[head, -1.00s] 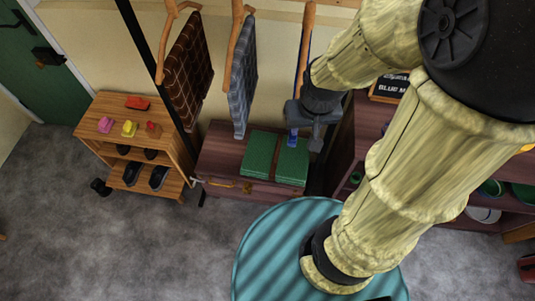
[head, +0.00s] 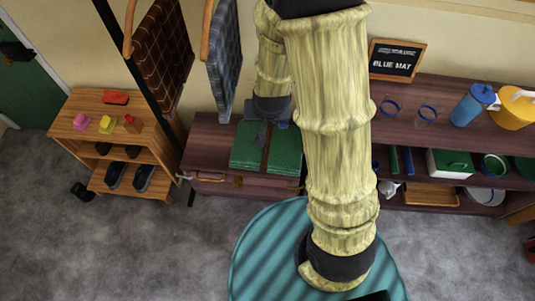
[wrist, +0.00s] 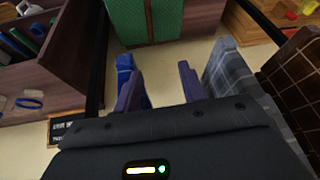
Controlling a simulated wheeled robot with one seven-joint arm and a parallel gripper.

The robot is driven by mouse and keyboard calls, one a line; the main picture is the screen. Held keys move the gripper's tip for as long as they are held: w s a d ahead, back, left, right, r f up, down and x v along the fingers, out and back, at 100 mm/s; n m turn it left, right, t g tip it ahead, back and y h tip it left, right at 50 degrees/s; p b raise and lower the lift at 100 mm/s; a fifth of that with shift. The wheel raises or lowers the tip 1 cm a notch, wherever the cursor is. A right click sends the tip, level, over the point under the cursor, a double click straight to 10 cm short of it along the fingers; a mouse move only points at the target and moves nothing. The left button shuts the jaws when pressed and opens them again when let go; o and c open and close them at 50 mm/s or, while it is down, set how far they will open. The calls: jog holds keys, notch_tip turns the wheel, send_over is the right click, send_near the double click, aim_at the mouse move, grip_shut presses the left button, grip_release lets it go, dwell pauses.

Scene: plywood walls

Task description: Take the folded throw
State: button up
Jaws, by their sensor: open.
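A green folded textile (head: 249,147), which looks like the folded throw, lies flat on a dark wooden chest (head: 208,143). A brown strip divides it into two parts. It also shows at the top of the wrist view (wrist: 152,22). My gripper (wrist: 160,88) is open and empty, its fingers pointing toward the textile with a gap between. In the head view my arm hides most of the gripper, near the textile's back edge. A blue item (wrist: 124,68) shows beside the left finger.
Brown checked (head: 163,55) and grey-blue checked (head: 224,62) cloths hang left of my arm; the grey-blue one (wrist: 232,72) is close to the right finger. A dark post (head: 135,75) stands left. A shelf unit (head: 445,145) with cups and jugs stands right. A shoe rack (head: 150,150) stands left.

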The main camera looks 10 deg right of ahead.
jog(key=w+f+t+h+b, duration=0.3)
jog(key=f+b, duration=0.7)
jog(key=f, duration=0.7)
jog(key=w+a+f+t+h+b, duration=0.1)
jog(key=w+f+t+h+b, duration=0.1)
jog(key=f+b, duration=0.8)
notch_tip(320, 180, down, 8)
jog(key=shift+w+a+f+t+h, duration=0.2)
jog(key=shift+w+t+h, duration=0.3)
jog(key=shift+t, duration=0.7)
jog(key=shift+w, duration=0.1)
jog(key=b+x, duration=0.2)
jog(key=x, duration=0.9)
jog(key=shift+w+f, duration=0.1)
jog(key=shift+f, duration=0.15)
jog(key=shift+w+d+f, duration=0.1)
jog(key=shift+w, duration=0.2)
